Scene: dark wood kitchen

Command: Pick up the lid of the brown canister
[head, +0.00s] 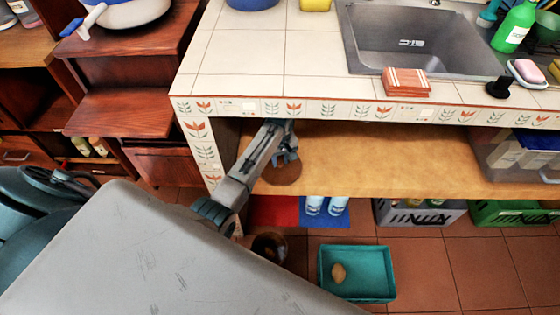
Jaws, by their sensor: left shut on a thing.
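My left gripper (287,156) reaches in under the tiled counter and is shut on the brown lid (284,175), a dark brown round piece just below its fingers. The lid shows in front of the wooden shelf, and part of it is hidden by the fingers and arm. A brown canister (268,246) stands on the floor below, its top appearing open. My arm and grey body hide part of it. My right gripper is not in view.
The counter edge (330,110) overhangs the wooden shelf (400,160). A teal bin (358,288) with a tan item stands on the floor. Grey (418,216) and green (505,213) crates sit under the shelf. A clear box (515,158) stands at its right end.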

